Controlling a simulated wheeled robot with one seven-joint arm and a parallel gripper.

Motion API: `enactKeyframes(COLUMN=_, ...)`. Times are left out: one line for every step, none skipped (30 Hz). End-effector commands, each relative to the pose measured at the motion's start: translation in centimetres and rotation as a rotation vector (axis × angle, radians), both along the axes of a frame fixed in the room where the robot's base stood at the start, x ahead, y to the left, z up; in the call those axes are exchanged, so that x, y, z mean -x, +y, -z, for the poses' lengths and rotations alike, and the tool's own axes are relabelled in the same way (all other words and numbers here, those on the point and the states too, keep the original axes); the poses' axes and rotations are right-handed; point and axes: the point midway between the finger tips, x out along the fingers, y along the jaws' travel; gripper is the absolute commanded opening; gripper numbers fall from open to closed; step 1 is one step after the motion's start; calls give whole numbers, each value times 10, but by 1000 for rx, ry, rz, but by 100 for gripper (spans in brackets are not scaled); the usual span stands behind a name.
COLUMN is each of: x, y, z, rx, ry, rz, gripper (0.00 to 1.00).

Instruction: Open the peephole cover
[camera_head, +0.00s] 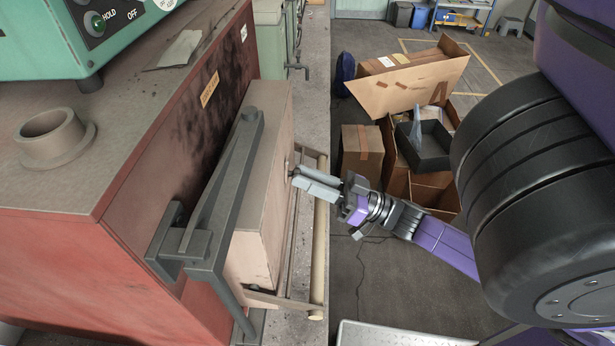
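The furnace door is a pale, pinkish block (259,215) on the side of a red cabinet, with its front turned to the right and seen almost edge-on. A small dark part, possibly the peephole cover (290,165), shows at the door's front edge. I cannot tell whether it is open or closed. My gripper (292,177) reaches in from the right, its fingertips close to this part and the door front. Contact cannot be made out. The two fingers lie close together from this angle, and any gap or held thing between them is hidden.
A grey lever arm (225,195) runs along the door's left side. A tan rail (319,240) stands in front of the door. Cardboard boxes (413,78) and a black tray (428,147) are behind my arm. The floor (400,283) below the arm is clear.

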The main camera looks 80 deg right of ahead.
Motion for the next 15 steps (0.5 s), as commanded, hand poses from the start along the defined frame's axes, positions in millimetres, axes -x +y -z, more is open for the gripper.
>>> enactKeyframes(x=0, y=0, z=0, rx=0, ry=0, rz=0, gripper=0)
enactKeyframes(x=0, y=0, z=0, rx=0, ry=0, rz=0, gripper=0)
enactKeyframes(x=0, y=0, z=0, rx=1, ry=0, rz=0, gripper=0)
enactKeyframes(x=0, y=0, z=0, rx=3, ry=0, rz=0, gripper=0)
enactKeyframes(x=0, y=0, z=0, rx=5, ry=0, rz=0, gripper=0)
enactKeyframes(x=0, y=-1, z=1, rx=11, ry=-1, rz=0, gripper=0)
enactKeyframes(x=0, y=-1, z=1, rx=16, ry=-2, rz=0, gripper=0)
enactKeyframes(x=0, y=-1, z=1, rx=23, ry=-3, rz=0, gripper=0)
enactKeyframes(x=0, y=-2, z=1, rx=33, ry=-5, rz=0, gripper=0)
enactKeyframes(x=0, y=-2, z=2, rx=43, ry=-6, rz=0, gripper=0)
enactKeyframes(x=0, y=-2, z=2, rx=55, ry=-8, rz=0, gripper=0)
enactKeyframes(x=0, y=-3, z=2, rx=73, ry=-11, rz=0, gripper=0)
enactKeyframes(x=0, y=-4, z=3, rx=88, ry=-12, rz=0, gripper=0)
enactKeyframes(x=0, y=-5, z=3, rx=107, ry=-14, rz=0, gripper=0)
enactKeyframes(x=-1, y=-6, z=3, rx=133, ry=-19, rz=-1, gripper=0)
